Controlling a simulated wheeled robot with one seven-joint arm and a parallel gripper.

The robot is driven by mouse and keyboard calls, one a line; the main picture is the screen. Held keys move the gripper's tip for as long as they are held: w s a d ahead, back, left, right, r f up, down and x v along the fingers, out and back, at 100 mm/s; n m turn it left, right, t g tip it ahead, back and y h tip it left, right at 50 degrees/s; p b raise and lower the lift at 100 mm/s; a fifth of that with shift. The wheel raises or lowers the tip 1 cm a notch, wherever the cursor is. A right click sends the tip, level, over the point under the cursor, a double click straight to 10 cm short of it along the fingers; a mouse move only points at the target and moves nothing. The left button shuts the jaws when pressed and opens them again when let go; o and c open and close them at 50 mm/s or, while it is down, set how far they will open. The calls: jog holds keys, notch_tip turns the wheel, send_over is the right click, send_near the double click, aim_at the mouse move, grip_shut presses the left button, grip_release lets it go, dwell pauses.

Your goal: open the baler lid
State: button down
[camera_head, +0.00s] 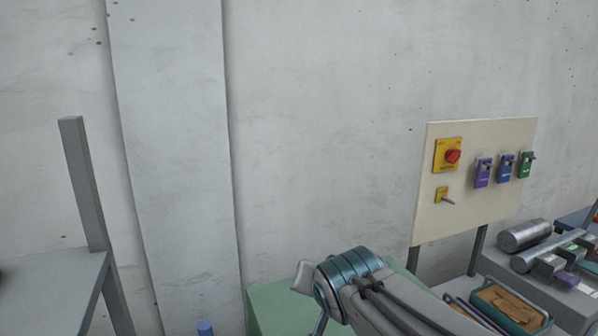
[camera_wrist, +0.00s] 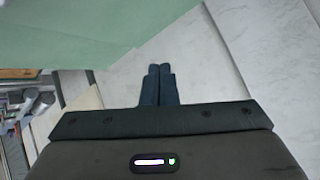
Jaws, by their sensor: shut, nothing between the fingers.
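A green box-like body (camera_head: 268,312), which may be the baler, shows at the bottom of the head view, partly hidden behind my arm. Its flat green surface (camera_wrist: 90,30) fills the upper left of the wrist view. No handle or lid seam can be made out. My gripper (camera_wrist: 160,68) is shut and empty in the wrist view, its two dark fingers side by side. The fingertips appear just below the green surface's edge in that picture; the gap in depth is unclear. In the head view the gripper is hidden.
A cream control panel (camera_head: 478,180) with a red button (camera_head: 453,156) and coloured switches stands right. Metal cylinders (camera_head: 523,235) and a teal tray (camera_head: 510,308) lie near it. A grey table (camera_head: 45,285) with a tall post (camera_head: 84,185) is left. A concrete wall (camera_head: 330,100) is behind.

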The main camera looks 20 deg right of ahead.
jog(key=w+d+r+m+t+y+b, duration=0.1)
jog(key=w+d+r+m+t+b, duration=0.3)
jog(key=r, duration=0.3)
jog(key=w+d+r+m+t+y+b, duration=0.1)
jog(key=w+d+r+m+t+b, duration=0.15)
jog(key=r+m+t, duration=0.45)
jog(key=b+x, duration=0.1)
jog(key=x, duration=1.2)
jog(key=shift+a+r+n+y, duration=0.3)
jog(key=shift+a+r, duration=0.1)
jog(key=shift+a, duration=0.15)
dwell(0.3)
